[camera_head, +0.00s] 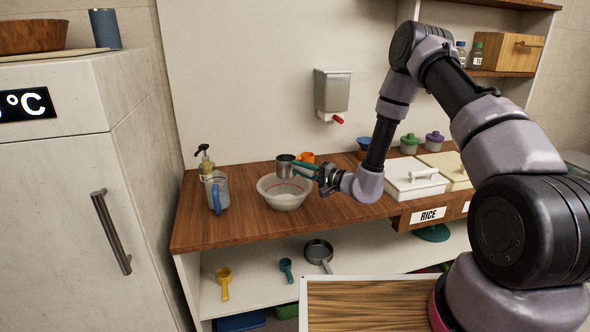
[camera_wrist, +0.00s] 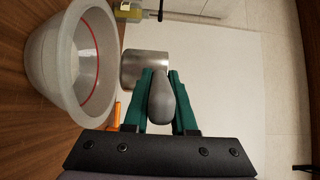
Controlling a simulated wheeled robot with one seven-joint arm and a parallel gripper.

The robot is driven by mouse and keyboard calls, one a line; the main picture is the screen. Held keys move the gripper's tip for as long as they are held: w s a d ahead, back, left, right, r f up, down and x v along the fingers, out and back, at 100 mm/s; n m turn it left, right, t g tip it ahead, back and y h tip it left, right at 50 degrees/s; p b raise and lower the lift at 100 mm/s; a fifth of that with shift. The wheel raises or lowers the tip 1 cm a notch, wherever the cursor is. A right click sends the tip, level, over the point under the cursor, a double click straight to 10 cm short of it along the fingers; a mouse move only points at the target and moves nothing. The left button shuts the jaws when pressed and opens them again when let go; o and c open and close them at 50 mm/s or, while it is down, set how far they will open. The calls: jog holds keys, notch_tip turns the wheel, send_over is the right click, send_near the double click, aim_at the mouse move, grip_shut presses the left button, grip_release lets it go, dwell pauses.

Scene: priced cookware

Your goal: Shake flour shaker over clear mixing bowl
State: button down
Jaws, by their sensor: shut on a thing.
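The flour shaker appears as a grey metal cup (camera_head: 285,166) with a grey handle. My gripper (camera_head: 306,170) has its green fingers shut on that handle. In the head view the cup looks roughly upright, over the back part of the mixing bowl (camera_head: 284,200). The bowl is pale and translucent with a red line, and stands on the wooden counter. In the wrist view the metal cup (camera_wrist: 145,68) is just beyond the fingers (camera_wrist: 160,82), beside the bowl's rim (camera_wrist: 112,50). The cup's inside and the gap to the rim are hard to tell.
A jug with a blue handle (camera_head: 217,193) and a pump bottle (camera_head: 205,163) stand left of the bowl. An orange cup (camera_head: 307,157) is behind the gripper. White lidded bins (camera_head: 415,180) are to the right. A wall dispenser (camera_head: 332,92) hangs above.

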jog(key=shift+d, duration=0.35)
jog(key=shift+a, duration=0.1)
jog(key=shift+a, duration=1.35)
jog(key=shift+r, duration=0.1)
notch_tip(320, 180, up, 6)
jog(key=shift+f, duration=0.1)
